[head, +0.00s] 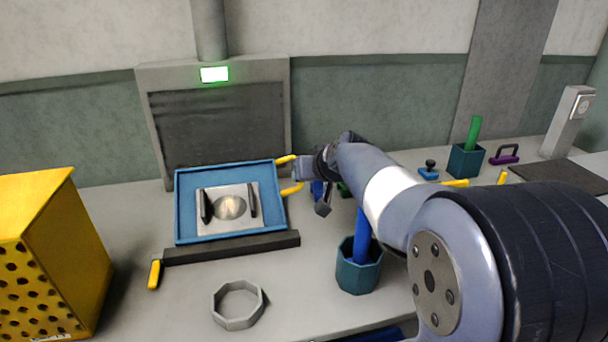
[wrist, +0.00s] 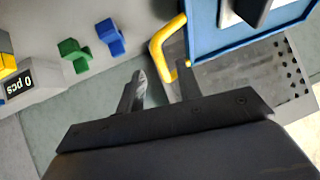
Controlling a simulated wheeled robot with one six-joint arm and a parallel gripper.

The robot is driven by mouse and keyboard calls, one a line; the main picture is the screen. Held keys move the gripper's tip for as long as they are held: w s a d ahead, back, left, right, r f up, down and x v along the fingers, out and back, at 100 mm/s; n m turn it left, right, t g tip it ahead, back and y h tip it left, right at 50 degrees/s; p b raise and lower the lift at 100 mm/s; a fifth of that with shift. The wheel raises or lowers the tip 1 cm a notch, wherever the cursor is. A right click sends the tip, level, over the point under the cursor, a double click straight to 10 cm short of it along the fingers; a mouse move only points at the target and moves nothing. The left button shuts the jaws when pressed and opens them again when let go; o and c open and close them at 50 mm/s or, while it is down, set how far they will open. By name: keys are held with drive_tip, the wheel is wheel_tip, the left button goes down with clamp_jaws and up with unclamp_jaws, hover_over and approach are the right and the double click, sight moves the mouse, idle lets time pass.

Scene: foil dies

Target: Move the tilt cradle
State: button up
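The blue tray-like frame (head: 183,218), which looks like the tilt cradle, rests tilted behind a dark bar. It holds a silver plate (head: 214,222) with a round die and two black bars. A yellow handle (head: 291,189) sticks out from its right side. My gripper (head: 299,170) is at that handle and covers its middle. In the wrist view my gripper (wrist: 161,72) is open, its two fingers apart. The yellow handle (wrist: 155,45) shows at and between the fingertips; whether they touch it I cannot tell. The cradle's blue edge (wrist: 203,52) is at the right.
The dark bar (head: 232,248) has a yellow lever (head: 154,273) at its left. A grey ring (head: 238,305) and a yellow perforated box (head: 40,255) stand in front and left. A teal cup (head: 358,276) is under my arm. A grey frame (head: 270,75) stands behind.

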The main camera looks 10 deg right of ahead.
drive_tip(key=v, duration=0.8)
drive_tip(key=x, duration=1.1)
idle(0.5)
